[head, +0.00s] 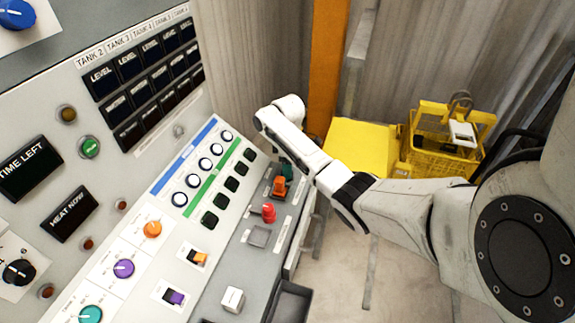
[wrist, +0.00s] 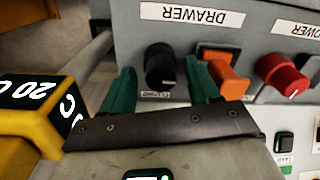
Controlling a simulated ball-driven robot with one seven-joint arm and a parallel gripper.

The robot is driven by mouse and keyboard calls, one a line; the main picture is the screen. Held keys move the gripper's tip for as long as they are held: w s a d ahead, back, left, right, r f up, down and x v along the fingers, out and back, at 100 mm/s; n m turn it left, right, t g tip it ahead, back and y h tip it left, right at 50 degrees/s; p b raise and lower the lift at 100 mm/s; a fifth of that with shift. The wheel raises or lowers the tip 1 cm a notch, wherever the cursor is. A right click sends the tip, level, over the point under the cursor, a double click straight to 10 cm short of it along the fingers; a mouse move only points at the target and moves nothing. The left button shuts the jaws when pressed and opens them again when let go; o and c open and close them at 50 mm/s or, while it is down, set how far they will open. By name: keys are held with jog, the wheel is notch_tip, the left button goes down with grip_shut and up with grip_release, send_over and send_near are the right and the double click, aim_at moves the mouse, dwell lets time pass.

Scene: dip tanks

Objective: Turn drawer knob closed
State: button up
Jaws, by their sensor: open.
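The drawer knob (wrist: 160,66) is a black round knob on the grey panel, beside the "DRAWER" label (wrist: 191,14) in the wrist view. My gripper (wrist: 160,85) is open, with one green finger on each side of the knob. I cannot tell whether either finger touches it. The knob's marker is too small to read its setting. In the head view, my gripper (head: 284,170) is at the panel's far right end, partly hidden by my arm, and the drawer knob is hidden.
An orange switch (wrist: 226,76) sits close beside the right finger, with a red knob (wrist: 283,74) beyond it. A yellow block marked "20 C" (wrist: 40,112) is left of my gripper. A yellow basket (head: 440,158) stands behind my arm.

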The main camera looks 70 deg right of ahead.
jog(key=shift+f, duration=0.1)
jog(key=shift+c, duration=0.3)
jog(key=c, duration=1)
jog(key=m+p, duration=0.2)
jog(key=m, duration=0.1)
jog(key=shift+a+m, duration=0.1)
jog(key=shift+m, duration=0.2)
jog(key=m+p, duration=0.2)
jog(key=m, duration=0.8)
jog(key=shift+p, duration=0.35)
jog(key=shift+m+t, duration=0.3)
jog(key=shift+m, duration=1.8)
